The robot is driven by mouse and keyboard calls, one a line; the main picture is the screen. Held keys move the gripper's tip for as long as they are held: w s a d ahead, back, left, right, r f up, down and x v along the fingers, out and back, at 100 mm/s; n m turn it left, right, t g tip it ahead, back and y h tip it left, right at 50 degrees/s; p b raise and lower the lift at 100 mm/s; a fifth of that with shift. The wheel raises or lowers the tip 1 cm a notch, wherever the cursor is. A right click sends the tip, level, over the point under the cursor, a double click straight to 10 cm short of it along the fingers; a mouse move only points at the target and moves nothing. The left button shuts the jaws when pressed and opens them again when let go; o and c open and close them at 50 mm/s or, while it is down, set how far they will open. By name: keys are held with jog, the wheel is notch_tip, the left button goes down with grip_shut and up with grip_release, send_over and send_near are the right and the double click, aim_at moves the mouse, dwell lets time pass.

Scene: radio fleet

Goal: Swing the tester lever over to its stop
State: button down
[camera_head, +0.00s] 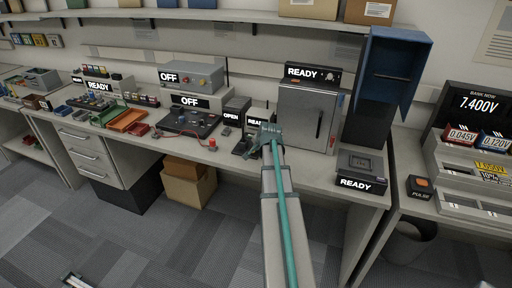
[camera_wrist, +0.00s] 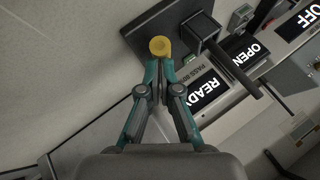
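The tester is a small grey unit with a READY sign (camera_wrist: 204,92), partly seen in the wrist view; in the head view its READY sign (camera_head: 257,121) is half hidden by my gripper. A dark plate (camera_wrist: 140,32) adjoins it, with a black post and a black bar (camera_wrist: 235,70) slanting over the signs. A round yellow knob (camera_wrist: 160,46) shows right at my fingertips; whether it belongs to the lever I cannot tell. My gripper (camera_wrist: 160,70) has its teal fingers drawn together just below the knob, with nothing clearly held. In the head view my gripper (camera_head: 266,133) is over the bench beside the tester.
An OPEN sign (camera_wrist: 245,52) and an OFF unit (camera_wrist: 307,20) stand close by. A grey cabinet (camera_head: 305,115) is right of my gripper, and a black READY box (camera_head: 361,170) sits further right.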

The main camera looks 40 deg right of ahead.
jog(key=shift+d, duration=0.1)
dwell(0.3)
